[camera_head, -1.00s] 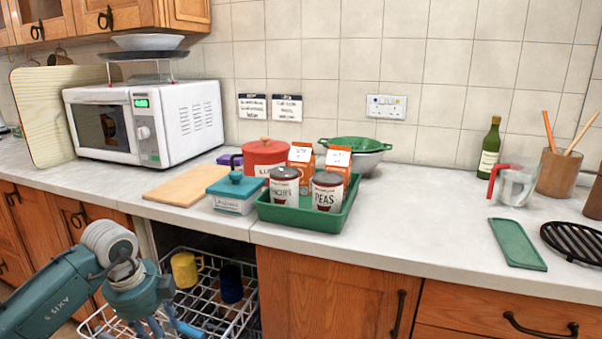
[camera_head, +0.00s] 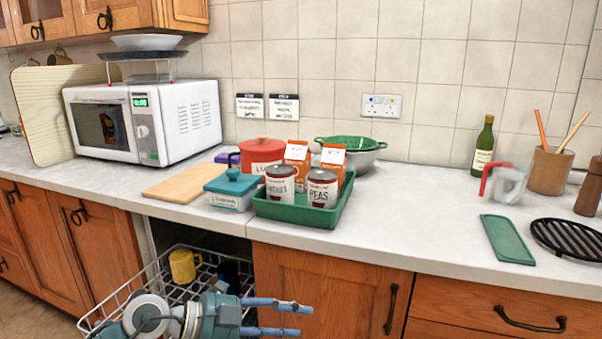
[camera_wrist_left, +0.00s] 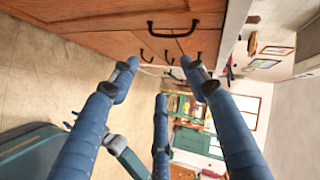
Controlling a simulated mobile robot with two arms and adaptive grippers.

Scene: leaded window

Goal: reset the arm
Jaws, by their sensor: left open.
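My left gripper (camera_head: 284,318) is low in the head view, in front of the dishwasher rack (camera_head: 150,279) and the wooden cupboard door right of it. Its blue fingers point right and are spread apart. In the left wrist view the gripper (camera_wrist_left: 161,88) shows spread fingers with nothing between them. That view looks sideways along the cupboard fronts into the room. My right gripper is in neither view.
A yellow mug (camera_head: 183,266) and a dark blue mug (camera_head: 229,275) stand in the rack. A green tray (camera_head: 290,213) with cans and cartons sits near the counter edge. A white microwave (camera_head: 190,115) stands at left, a green bottle (camera_head: 484,146) at right.

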